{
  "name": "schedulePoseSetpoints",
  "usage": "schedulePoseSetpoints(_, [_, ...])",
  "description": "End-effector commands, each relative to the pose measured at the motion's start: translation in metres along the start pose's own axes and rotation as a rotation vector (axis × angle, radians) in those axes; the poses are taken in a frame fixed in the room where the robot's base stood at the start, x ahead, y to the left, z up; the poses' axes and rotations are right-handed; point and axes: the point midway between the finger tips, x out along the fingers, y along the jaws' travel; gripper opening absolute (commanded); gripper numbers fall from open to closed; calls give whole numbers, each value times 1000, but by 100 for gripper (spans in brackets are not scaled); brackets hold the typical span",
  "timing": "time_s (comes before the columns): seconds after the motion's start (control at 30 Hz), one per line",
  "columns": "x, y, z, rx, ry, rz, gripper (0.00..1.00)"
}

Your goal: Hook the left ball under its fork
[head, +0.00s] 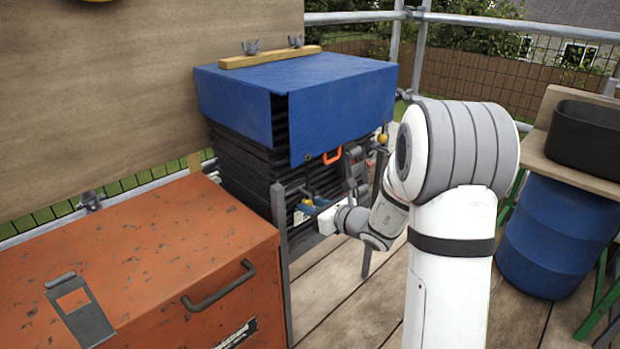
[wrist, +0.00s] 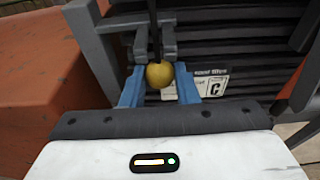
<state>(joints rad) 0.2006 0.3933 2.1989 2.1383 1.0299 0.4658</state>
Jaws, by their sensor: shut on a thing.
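The left ball, yellow (wrist: 159,74), sits between the two blue fingers of my gripper (wrist: 160,87) in the wrist view. The gripper is shut on it. A dark cord (wrist: 154,30) runs up from the ball. The grey fork (wrist: 169,42) reaches out from the left post, and the cord passes between its prongs. The ball shows at the prong ends; I cannot tell whether it touches them. In the head view my gripper (head: 310,205) is low at the front of the slate stack, beside the left post, and the ball is hard to make out there.
A blue tarp (head: 330,90) covers the stack of dark slates (head: 245,165). A second yellow ball (head: 383,138) is by the right post. The grey left post (head: 282,260) stands close to an orange chest (head: 130,250). A blue barrel (head: 555,235) stands at right.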

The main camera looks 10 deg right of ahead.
Motion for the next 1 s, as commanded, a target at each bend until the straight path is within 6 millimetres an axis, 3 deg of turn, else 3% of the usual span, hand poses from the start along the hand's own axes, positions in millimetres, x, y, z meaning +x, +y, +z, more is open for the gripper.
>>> schedulePoseSetpoints(0.27, [-1,-2,-1,2,2,-5,15])
schedulePoseSetpoints(0.63, [-4,-2,16,2,2,-5,15])
schedulePoseSetpoints(1.0, [-4,-2,16,2,2,-5,15])
